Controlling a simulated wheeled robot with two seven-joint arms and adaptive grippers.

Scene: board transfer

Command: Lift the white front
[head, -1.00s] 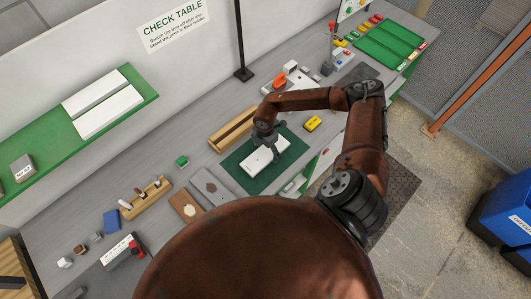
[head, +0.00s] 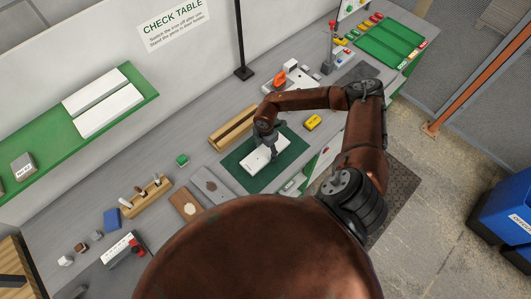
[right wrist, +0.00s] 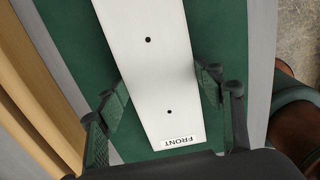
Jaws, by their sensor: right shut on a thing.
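The white front (head: 262,157) is a flat white board on the dark green mat (head: 241,172) in the head view. In the right wrist view the white front (right wrist: 152,65) runs lengthwise, with two dark holes and a "FRONT" label at its near end. My right gripper (head: 271,147) is over the board. In the right wrist view its fingers (right wrist: 160,88) stand at the board's two long edges, shut on it. I cannot tell any clear gap between board and mat. My left gripper is not in view.
A wooden rail (head: 232,127) lies along the mat's far-left side. A yellow block (head: 313,122) sits right of the mat. A wooden rack (head: 147,195) and a brown board (head: 185,206) lie to the left. A green tray (head: 390,43) is at the far end.

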